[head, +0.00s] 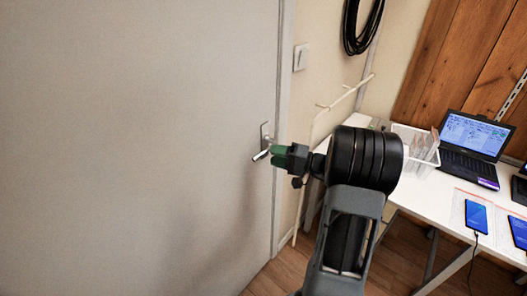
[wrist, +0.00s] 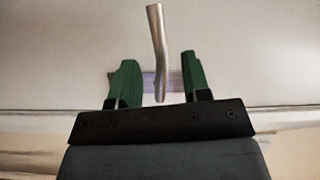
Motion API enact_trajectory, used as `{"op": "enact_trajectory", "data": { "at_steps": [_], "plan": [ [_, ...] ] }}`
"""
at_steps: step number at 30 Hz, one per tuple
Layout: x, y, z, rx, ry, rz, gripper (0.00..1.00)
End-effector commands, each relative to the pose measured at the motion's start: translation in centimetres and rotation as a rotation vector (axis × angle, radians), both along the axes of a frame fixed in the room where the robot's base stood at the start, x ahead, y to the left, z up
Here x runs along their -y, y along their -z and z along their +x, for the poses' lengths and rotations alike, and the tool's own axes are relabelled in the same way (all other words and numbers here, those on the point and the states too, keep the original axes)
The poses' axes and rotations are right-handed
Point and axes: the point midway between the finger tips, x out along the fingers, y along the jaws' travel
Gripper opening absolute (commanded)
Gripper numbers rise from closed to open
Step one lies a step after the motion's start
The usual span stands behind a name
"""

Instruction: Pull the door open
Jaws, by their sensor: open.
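A large pale door (head: 135,140) fills the left of the head view and looks shut in its frame. Its metal lever handle (head: 261,155) is near the door's right edge. My gripper (head: 273,154) is right at the handle, with its green fingertips beside it. In the wrist view the handle (wrist: 158,45) lies between the two green fingers of my gripper (wrist: 158,80). The fingers are open with a gap on each side of the handle. Contact with the handle does not show.
A white table (head: 420,185) stands at the right with a laptop (head: 473,145), a white basket (head: 408,138) and several phones on it. Wooden floor (head: 268,280) shows below the door.

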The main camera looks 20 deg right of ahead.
Motion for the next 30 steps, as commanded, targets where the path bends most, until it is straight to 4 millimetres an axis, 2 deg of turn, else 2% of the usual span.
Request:
{"op": "enact_trajectory", "data": {
  "at_steps": [3, 9, 23, 30],
  "plan": [
    [-1.5, -0.1, 1.3, -0.001, -0.004, 0.0, 0.43],
    [-2.9, -0.1, 2.7, 0.0, -0.002, 0.0, 0.43],
    [-3.5, 0.0, 3.2, -0.001, 0.0, -0.001, 0.43],
    [-3.5, 0.0, 3.2, -0.001, -0.001, -0.001, 0.21]
  ]
}}
